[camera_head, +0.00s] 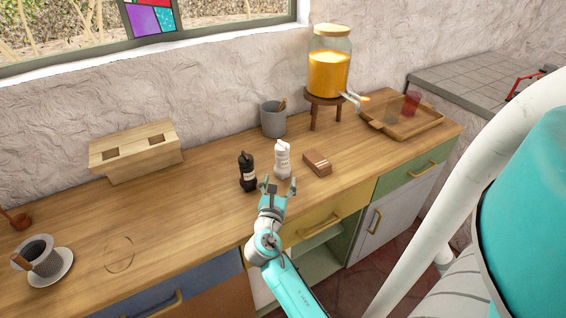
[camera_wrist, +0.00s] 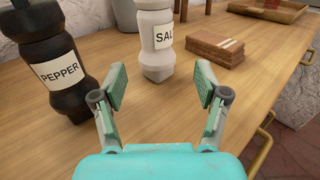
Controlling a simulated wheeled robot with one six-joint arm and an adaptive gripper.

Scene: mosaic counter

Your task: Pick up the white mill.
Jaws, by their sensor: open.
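The white mill (camera_head: 282,160) stands upright on the wooden counter, right of the black mill (camera_head: 247,172). In the wrist view the white mill (camera_wrist: 156,42) bears a label reading "SAL" as far as it shows, and its top is cut off by the frame. The black mill (camera_wrist: 56,62), labelled "PEPPER", stands to its left. My gripper (camera_head: 279,182) is open and empty at the counter's front side. In the wrist view my gripper (camera_wrist: 161,84) points at the white mill, which stands just beyond the fingertips, roughly between them and apart from them.
A brown block-like stack (camera_head: 318,163) lies close right of the white mill. A grey crock (camera_head: 272,119) and a drink dispenser (camera_head: 329,70) on a stand are behind. A wooden tray (camera_head: 424,125) with cups is at right. Bare counter (camera_head: 190,205) lies left of the black mill.

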